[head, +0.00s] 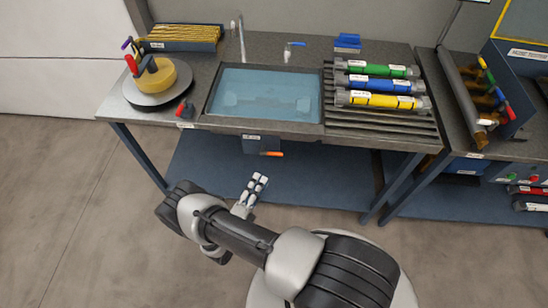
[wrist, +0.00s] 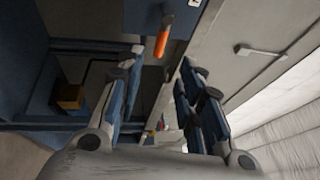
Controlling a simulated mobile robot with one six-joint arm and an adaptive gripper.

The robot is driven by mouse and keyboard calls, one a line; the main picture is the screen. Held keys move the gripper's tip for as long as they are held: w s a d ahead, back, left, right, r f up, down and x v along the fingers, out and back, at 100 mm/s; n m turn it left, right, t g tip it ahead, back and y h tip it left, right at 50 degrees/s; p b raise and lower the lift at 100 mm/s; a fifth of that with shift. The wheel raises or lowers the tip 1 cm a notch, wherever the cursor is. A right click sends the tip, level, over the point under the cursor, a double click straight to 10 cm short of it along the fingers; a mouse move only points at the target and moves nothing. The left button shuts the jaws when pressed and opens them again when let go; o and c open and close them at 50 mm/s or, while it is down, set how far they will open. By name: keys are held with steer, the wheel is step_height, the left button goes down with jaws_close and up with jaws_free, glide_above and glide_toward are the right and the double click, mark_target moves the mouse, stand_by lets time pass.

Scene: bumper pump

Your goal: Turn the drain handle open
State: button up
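The drain handle (head: 271,154) is a short orange lever on a dark blue box (head: 255,143) below the front edge of the sink. The handle also shows in the wrist view (wrist: 163,36), at the top just left of centre. My gripper (head: 262,178) is in front of and below the handle in the head view. In the wrist view my gripper (wrist: 161,62) has its two fingers spread apart with nothing between them. The handle appears beyond the fingertips, and I see no contact.
The sink (head: 265,95) holds bluish water. A rack with green, blue and yellow cylinders (head: 380,100) is on its right, and a round yellow part (head: 155,78) is on its left. Table legs (head: 140,158) flank a blue lower shelf (head: 310,180). Open floor lies in front.

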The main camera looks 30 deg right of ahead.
steer(key=x, duration=1.1)
steer(key=shift+d+b, duration=0.2)
steer(key=shift+b, duration=0.15)
steer(key=shift+w+r, duration=0.1)
steer(key=shift+c, duration=0.3)
jaws_close()
